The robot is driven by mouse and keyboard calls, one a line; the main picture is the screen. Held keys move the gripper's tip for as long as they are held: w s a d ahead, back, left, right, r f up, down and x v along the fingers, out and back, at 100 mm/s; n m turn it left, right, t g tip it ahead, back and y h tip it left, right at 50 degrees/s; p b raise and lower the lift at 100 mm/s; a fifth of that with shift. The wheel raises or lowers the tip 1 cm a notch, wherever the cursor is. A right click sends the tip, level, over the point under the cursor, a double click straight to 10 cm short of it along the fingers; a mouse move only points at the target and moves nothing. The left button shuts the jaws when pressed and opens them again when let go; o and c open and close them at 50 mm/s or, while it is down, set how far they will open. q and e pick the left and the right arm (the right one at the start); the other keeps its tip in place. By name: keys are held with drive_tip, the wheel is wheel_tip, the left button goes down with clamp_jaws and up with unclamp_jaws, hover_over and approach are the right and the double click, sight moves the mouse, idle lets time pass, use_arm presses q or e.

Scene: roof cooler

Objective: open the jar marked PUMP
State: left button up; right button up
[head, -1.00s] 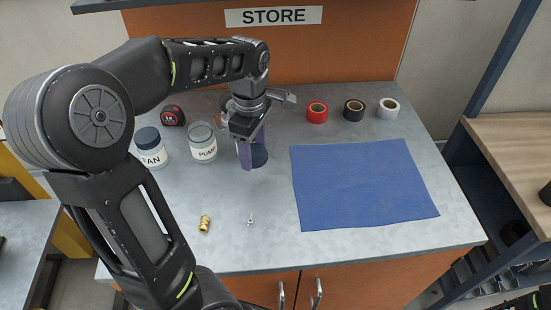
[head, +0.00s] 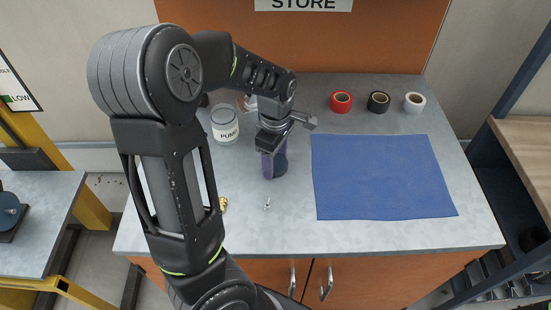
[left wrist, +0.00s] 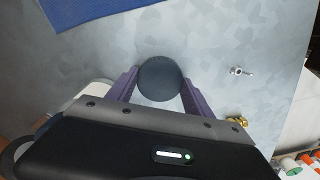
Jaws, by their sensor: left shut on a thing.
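The jar marked PUMP (head: 225,128) is clear with a white label. It stands upright at the back left of the counter in the head view, with no dark lid on its top. My left gripper (head: 273,160) points down to the right of it. It is shut on a dark round lid (head: 281,165). In the left wrist view the lid (left wrist: 160,78) sits between the two purple fingers. I cannot tell whether the lid touches the counter. My right gripper is not in view.
A blue mat (head: 385,178) lies to the right. Red (head: 341,102), black (head: 378,102) and white (head: 414,102) tape rolls stand behind it. A small metal bolt (head: 267,204) and a partly hidden brass part (head: 223,205) lie in front. My arm hides the counter's left side.

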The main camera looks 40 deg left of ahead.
sight(275, 163)
use_arm(q)
drive_tip(key=shift+f, duration=0.15)
drive_tip(key=o, duration=1.5)
drive_tip(key=shift+o, duration=0.2)
wheel_tip(275, 163, up, 12)
idle(0.4)
